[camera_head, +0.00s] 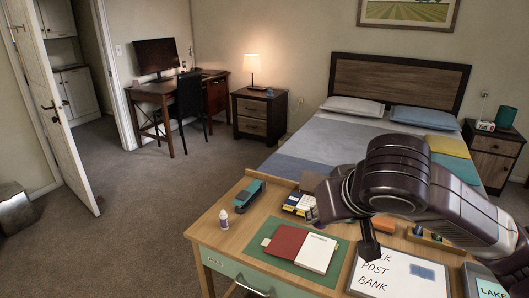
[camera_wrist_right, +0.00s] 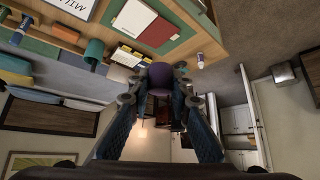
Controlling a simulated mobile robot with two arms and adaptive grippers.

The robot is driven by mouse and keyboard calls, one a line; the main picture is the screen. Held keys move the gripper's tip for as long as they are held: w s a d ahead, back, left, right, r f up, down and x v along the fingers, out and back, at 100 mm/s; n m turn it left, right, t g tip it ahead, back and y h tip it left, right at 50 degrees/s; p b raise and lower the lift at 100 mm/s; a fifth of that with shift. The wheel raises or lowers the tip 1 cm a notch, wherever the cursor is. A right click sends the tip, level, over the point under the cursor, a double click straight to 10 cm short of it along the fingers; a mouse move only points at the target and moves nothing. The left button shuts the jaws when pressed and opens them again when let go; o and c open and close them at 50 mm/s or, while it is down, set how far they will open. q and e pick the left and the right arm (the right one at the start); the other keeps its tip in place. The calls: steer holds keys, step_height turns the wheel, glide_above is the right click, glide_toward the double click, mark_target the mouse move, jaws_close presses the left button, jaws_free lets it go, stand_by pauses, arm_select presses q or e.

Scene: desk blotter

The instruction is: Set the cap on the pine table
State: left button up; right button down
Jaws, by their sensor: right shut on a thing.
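The pine table (camera_head: 228,238) stands at the front of the head view with a light wood top; its top also shows upside down in the right wrist view (camera_wrist_right: 206,36). In the right wrist view, my right gripper (camera_wrist_right: 159,97) is shut on a dark purple rounded thing, which looks like the cap (camera_wrist_right: 160,76). It is held apart from the tabletop as far as I can see. In the head view, my right arm reaches over the table from the right, and the gripper and cap are largely hidden behind it. My left gripper is out of view.
On the table are a teal stapler (camera_head: 249,196), a small bottle (camera_head: 223,218), and a green mat (camera_head: 265,254) bearing a red book (camera_head: 286,241) and white notepad (camera_head: 316,253). A lettered board (camera_head: 398,277) lies at the front. Bare wood shows around the bottle and left edge.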

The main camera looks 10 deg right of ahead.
steer(key=s+a+f+n+g+y, duration=0.2)
steer(key=s+a+f+n+y, duration=0.3)
steer(key=s+a+n, duration=0.55)
steer(key=w+a+f+n+g+y, duration=0.2)
steer(key=w+a+f, duration=0.3)
steer(key=a, duration=0.1)
step_height(320, 180, up, 10)
steer(key=w+a+m+t+h, duration=0.2)
steer(key=m+t+h, duration=0.35)
steer(key=m, duration=0.75)
steer(key=s+d+f+n+g+y, duration=0.1)
steer(key=d+f+n+g+y, duration=0.1)
steer(key=n, duration=0.6)
steer(key=s+d+f+n+g+y, duration=0.2)
steer(key=d+f+n+g+y, duration=0.1)
steer(key=f+n+g, duration=0.4)
steer(key=shift+f+n+y, duration=0.35)
steer(key=shift+n+y, duration=0.3)
steer(key=shift+n, duration=0.5)
steer(key=shift+d, duration=0.15)
